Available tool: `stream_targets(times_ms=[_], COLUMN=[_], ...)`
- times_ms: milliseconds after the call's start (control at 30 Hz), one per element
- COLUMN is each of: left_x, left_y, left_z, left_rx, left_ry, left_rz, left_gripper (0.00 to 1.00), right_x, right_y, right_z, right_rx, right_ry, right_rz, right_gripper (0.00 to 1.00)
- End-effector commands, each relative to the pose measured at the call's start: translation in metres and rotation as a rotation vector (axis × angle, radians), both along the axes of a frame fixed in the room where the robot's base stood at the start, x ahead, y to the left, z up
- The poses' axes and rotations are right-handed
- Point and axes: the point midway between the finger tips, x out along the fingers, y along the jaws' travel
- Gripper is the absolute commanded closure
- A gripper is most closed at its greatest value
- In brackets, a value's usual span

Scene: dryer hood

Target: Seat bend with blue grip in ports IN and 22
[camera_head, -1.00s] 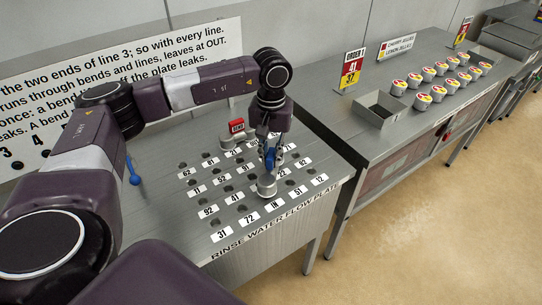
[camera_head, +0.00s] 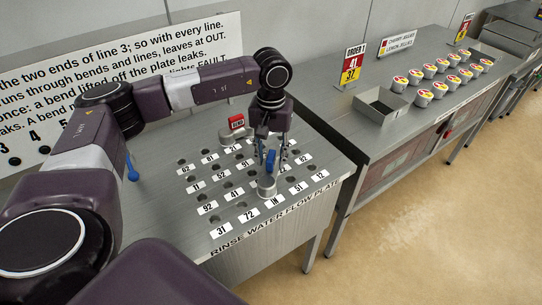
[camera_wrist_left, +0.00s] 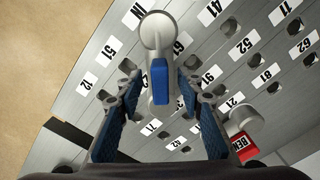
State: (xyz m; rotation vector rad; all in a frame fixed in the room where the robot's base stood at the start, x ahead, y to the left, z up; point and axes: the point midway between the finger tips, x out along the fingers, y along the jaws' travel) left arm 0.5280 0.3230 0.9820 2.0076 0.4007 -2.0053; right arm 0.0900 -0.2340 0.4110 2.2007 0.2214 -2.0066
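The grey bend with the blue grip (camera_head: 270,161) stands on the rinse water flow plate (camera_head: 226,229). Its near round end (camera_head: 267,186) sits by the IN label (camera_head: 273,201). In the left wrist view, the blue grip (camera_wrist_left: 159,82) points up between my fingers, and the near end (camera_wrist_left: 157,30) covers the spot beside IN. I cannot tell whether the far end is in 22. My left gripper (camera_head: 273,163) is open around the blue grip, with gaps on both sides in the left wrist view (camera_wrist_left: 158,90). My right gripper is not in view.
A bend with a red grip (camera_head: 236,121) stands at the plate's back. Labelled open ports surround the blue-grip bend. A blue handle (camera_head: 132,170) is left of the plate. A side table holds an open metal bin (camera_head: 381,108) and several jars (camera_head: 438,91).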

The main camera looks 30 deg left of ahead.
Motion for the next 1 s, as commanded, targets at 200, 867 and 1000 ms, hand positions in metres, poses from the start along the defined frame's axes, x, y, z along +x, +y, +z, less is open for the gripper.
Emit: stream_targets(times_ms=[200, 867, 1000], left_x=[0.0, 0.0, 0.0], left_y=[0.0, 0.0, 0.0], left_z=[0.004, 0.115, 0.12], left_rx=[0.0, 0.0, -0.001], left_ry=[0.0, -0.001, 0.0], left_rz=[0.0, 0.001, 0.0], left_gripper=[0.66, 0.66, 0.66], right_x=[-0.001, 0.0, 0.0], right_y=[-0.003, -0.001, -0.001], right_z=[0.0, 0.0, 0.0], right_rx=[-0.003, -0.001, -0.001], right_ry=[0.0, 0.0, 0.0], right_rz=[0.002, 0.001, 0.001], right_gripper=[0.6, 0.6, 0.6])
